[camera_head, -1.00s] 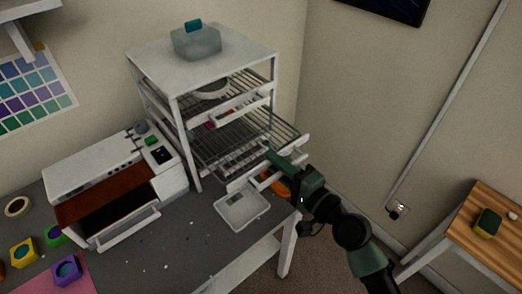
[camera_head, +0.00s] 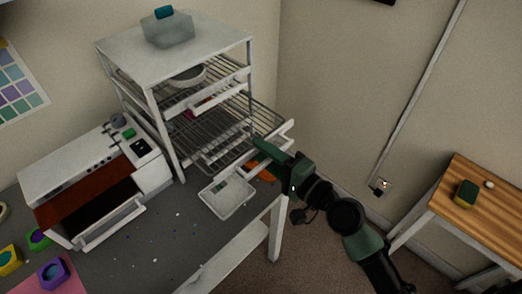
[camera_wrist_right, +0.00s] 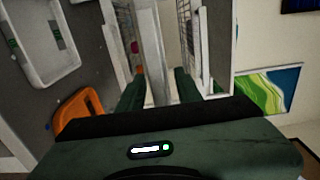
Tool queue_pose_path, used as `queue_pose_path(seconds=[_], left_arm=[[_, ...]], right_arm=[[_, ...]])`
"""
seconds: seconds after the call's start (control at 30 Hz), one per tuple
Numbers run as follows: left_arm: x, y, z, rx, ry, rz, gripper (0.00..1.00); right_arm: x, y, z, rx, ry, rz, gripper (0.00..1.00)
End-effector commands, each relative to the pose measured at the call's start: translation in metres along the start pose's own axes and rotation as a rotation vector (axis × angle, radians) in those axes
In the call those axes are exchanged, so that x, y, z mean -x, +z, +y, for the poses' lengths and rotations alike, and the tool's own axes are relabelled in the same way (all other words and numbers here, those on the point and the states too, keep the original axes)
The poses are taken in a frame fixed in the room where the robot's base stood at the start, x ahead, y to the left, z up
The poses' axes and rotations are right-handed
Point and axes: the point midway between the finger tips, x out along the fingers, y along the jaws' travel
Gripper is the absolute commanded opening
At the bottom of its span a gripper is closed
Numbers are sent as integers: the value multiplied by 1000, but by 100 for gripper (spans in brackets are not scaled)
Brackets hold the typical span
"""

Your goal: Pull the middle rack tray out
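The white rack (camera_head: 152,105) stands on the grey table and carries wire trays. The middle rack tray (camera_head: 268,118), a wire grid with a white front frame, sticks out past the rack's front posts. My right gripper (camera_head: 258,147) is at the tray's front. In the right wrist view its two green fingers (camera_wrist_right: 158,92) stand on either side of the white front bar (camera_wrist_right: 152,45) and look closed on it. Some of the contact is hidden by the gripper body. My left gripper is not in view.
A shallow white tray (camera_head: 228,197) lies on the table below the rack tray, with an orange item (camera_wrist_right: 80,110) beside it. A white machine with a brown-red top (camera_head: 85,190) stands left. A wooden side table (camera_head: 487,215) is at right.

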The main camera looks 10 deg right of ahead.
Motion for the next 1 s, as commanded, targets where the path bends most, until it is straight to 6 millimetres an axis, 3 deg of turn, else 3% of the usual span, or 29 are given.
queue_pose_path(seconds=[0.4,1.0], left_arm=[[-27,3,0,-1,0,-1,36],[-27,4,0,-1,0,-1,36]], right_arm=[[64,1,3,1,1,-1,35],[70,1,0,-1,-1,-1,35]])
